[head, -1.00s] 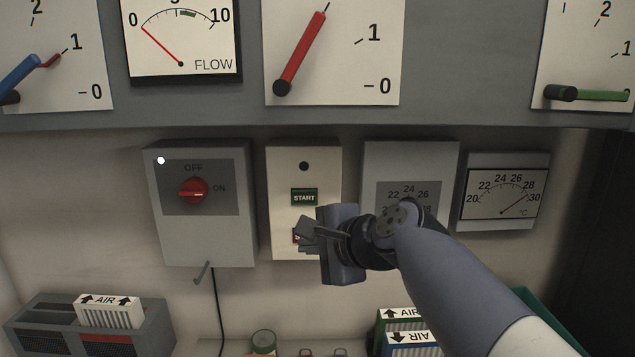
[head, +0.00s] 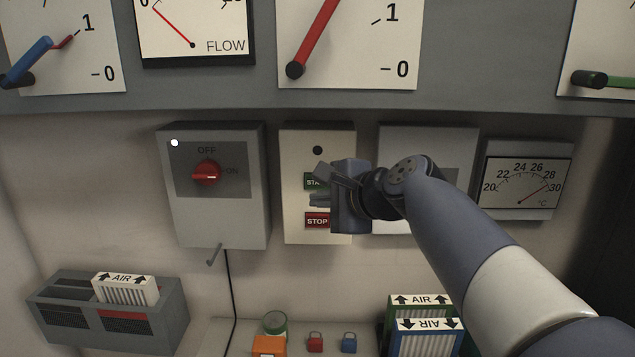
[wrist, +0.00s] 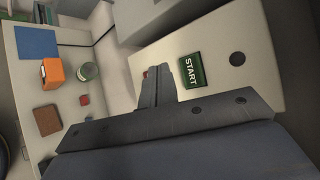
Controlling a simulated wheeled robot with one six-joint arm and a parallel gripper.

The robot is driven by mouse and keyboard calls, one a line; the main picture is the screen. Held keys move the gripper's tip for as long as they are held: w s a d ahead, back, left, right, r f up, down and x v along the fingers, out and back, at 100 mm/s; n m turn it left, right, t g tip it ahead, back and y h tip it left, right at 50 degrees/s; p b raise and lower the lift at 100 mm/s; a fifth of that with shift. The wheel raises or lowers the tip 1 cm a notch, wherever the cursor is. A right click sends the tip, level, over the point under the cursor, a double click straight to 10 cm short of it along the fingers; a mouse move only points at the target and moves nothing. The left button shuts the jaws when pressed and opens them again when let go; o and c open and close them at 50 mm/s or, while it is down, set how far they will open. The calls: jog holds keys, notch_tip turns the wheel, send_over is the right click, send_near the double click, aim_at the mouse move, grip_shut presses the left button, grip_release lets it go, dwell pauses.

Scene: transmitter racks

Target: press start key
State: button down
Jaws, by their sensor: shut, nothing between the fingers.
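The green START key (head: 311,180) sits on a cream control box (head: 292,215) on the wall, above the red STOP key (head: 317,221). My gripper (head: 321,186) is shut and empty in front of this box and hides the right part of the START key. In the wrist view, the START key (wrist: 192,72) is fully readable. There the shut fingertips (wrist: 169,70) are close beside the key, on its STOP side. I cannot tell whether they touch the box or key. The dark round spot (head: 317,151) on the box is above START.
A grey box with a red OFF/ON knob (head: 206,174) is left of the control box. A grey panel (head: 425,150) and a temperature dial (head: 527,180) are to the right. Above is a gauge ledge (head: 250,98). Below are an orange block (head: 269,346), padlocks and AIR filters.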

aim_at(312, 187)
jog(key=shift+w+p, duration=0.35)
jog(key=shift+w, duration=1.85)
jog(key=shift+w+d, duration=0.1)
jog(key=shift+w, duration=0.05)
jog(key=shift+w, duration=0.3)
jog(key=shift+w+p, duration=0.3)
jog(key=shift+w, duration=0.1)
dwell(0.9)
dwell(0.3)
jog(key=shift+s, duration=0.85)
jog(key=s+b, duration=0.1)
jog(key=s, duration=0.4)
